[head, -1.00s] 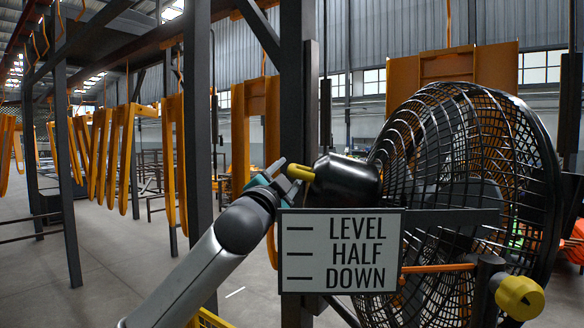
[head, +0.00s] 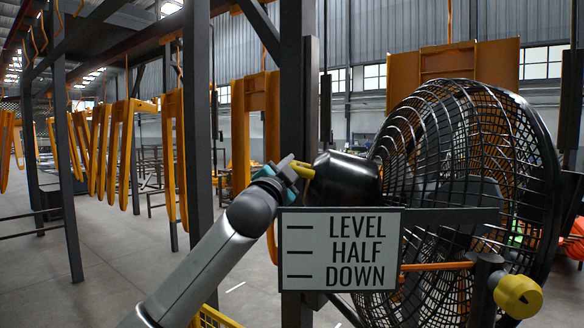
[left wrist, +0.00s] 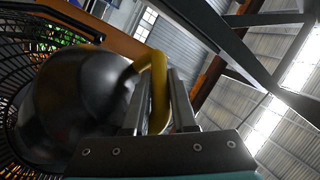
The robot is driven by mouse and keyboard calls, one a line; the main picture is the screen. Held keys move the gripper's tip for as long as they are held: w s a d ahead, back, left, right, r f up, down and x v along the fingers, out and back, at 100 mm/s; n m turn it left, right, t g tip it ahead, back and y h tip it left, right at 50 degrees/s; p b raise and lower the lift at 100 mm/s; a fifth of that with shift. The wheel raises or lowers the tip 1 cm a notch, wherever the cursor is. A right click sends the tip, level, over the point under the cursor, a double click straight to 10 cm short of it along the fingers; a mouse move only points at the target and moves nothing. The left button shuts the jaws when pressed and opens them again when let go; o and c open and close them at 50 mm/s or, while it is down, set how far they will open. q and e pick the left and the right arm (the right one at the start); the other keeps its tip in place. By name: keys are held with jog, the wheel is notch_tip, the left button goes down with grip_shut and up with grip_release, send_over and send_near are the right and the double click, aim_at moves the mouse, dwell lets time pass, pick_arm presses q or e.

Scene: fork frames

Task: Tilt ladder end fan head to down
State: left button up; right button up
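The large black fan head (head: 465,190) stands at the right in the head view, its caged face turned to the right. Its dark rounded motor housing (head: 345,180) points left and carries a yellow handle (head: 302,171). My left gripper (head: 296,168) is at this handle. In the left wrist view the yellow handle (left wrist: 158,90) passes between the two fingers, which look closed on it; the exact contact is hard to see. A sign (head: 340,250) reads LEVEL, HALF, DOWN. An orange rod (head: 438,267) lies right of it, level between HALF and DOWN. My right gripper is out of view.
A yellow knob (head: 519,297) sits at the fan's lower right. A dark post (head: 298,100) rises just behind the handle, and another post (head: 198,130) stands left of it. Yellow frames (head: 120,150) hang at the left. The floor (head: 105,250) at left is open.

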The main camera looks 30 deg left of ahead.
pick_arm(q)
grip_shut()
dwell(0.9)
